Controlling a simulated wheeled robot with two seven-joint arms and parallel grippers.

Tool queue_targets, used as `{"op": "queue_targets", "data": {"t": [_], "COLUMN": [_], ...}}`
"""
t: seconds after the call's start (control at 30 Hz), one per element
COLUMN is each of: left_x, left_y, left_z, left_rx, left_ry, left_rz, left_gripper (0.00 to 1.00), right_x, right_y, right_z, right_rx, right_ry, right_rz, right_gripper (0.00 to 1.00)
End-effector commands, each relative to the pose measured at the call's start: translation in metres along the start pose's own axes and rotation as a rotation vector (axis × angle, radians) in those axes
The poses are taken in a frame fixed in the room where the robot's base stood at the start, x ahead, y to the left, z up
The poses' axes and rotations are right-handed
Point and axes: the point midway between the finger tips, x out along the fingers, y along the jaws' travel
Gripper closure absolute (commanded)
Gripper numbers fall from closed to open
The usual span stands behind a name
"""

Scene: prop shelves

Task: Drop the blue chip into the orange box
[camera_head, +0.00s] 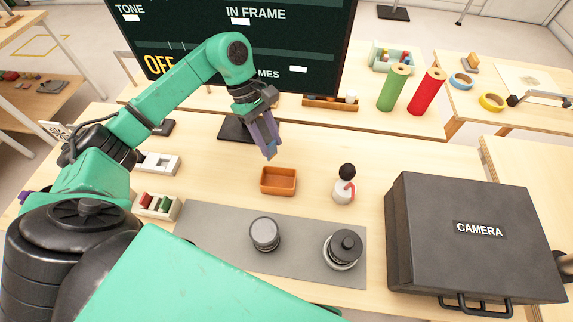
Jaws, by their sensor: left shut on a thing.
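The orange box (278,181) is a small open tray on the wooden table, just behind the grey mat. My left gripper (269,152) reaches in from the upper left and points down above the box's back edge, apart from it. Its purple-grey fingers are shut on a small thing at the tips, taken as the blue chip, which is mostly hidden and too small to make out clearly. No blue chip shows elsewhere, and the box looks empty from here. My right gripper is out of view.
The grey mat (210,230) holds a dark cylinder (264,234) and a round black-and-grey item (343,249). A white-and-red bottle (343,186) stands right of the box. A large black camera case (470,240) fills the right. A dark board (300,45) stands behind.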

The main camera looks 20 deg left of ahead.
Motion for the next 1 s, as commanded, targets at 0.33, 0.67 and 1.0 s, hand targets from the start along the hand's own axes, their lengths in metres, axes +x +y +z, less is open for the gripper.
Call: {"op": "queue_targets", "data": {"t": [0.33,0.67,1.0], "left_x": [0.046,0.052,0.052], "left_y": [-0.001,-0.001,-0.001], "left_z": [-0.019,-0.022,-0.022], "left_rx": [-0.001,0.000,0.001], "left_ry": [-0.001,0.001,0.001], "left_rz": [-0.001,0.000,0.000], "left_gripper": [1.00,1.00,0.24], "right_x": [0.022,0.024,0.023], "right_y": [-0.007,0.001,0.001], "right_z": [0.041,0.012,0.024], "right_rx": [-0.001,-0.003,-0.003], "right_ry": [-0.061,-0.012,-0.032], "right_rz": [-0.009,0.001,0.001], "right_gripper": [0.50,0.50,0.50]}}
